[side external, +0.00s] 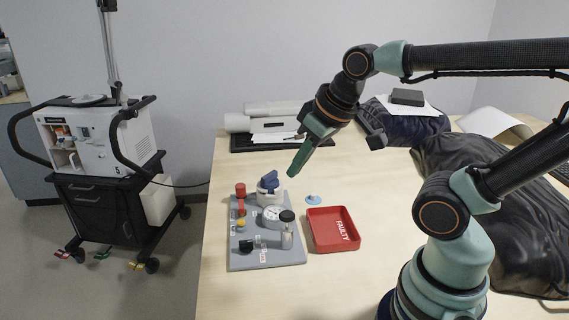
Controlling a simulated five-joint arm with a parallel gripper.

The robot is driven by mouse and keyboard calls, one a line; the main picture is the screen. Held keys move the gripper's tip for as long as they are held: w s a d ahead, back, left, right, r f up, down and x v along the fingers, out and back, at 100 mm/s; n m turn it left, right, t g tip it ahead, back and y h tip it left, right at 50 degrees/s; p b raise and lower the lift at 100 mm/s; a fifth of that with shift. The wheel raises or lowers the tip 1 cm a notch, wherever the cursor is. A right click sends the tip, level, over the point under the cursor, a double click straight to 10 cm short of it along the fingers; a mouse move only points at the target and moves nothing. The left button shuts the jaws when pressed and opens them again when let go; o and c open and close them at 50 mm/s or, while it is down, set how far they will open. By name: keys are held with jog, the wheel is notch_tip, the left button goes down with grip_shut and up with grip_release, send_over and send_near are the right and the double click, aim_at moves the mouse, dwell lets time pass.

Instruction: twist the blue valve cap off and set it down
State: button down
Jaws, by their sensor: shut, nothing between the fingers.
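The dark blue valve cap (269,180) sits on a white round body (268,198) at the back of a grey panel (268,260). The cap's top looks raised and slightly tilted; I cannot tell whether it is loose. My gripper (292,174) is shut and empty. It points down and left, with its tips above and a little right of the cap, apart from it in the picture.
The panel also carries a red fitting (240,191), a gauge (272,215) and a black-topped knob (286,229). A small light blue disc (313,199) lies on the table near a red tray (333,246) marked FAULTY. Dark bags (475,190) lie right.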

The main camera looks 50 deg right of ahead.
jog(key=c, duration=1.2)
grip_release()
jog(key=o, duration=0.5)
jog(key=shift+w+d+r, duration=0.1)
jog(key=shift+w+r, duration=0.05)
jog(key=shift+w, duration=0.05)
jog(key=o, duration=0.7)
jog(key=shift+w+d+r+m+g, duration=0.2)
jog(key=shift+w+d+r+m, duration=0.15)
jog(key=shift+w+m, duration=0.25)
jog(key=shift+w+d+r+m+g, duration=0.2)
jog(key=shift+w+r+m, duration=0.1)
jog(key=shift+w+m, duration=0.25)
jog(key=m+g, duration=0.5)
jog(key=m, duration=1.1)
send_over(269, 174)
notch_tip(269, 174, down, 7)
notch_tip(269, 174, down, 12)
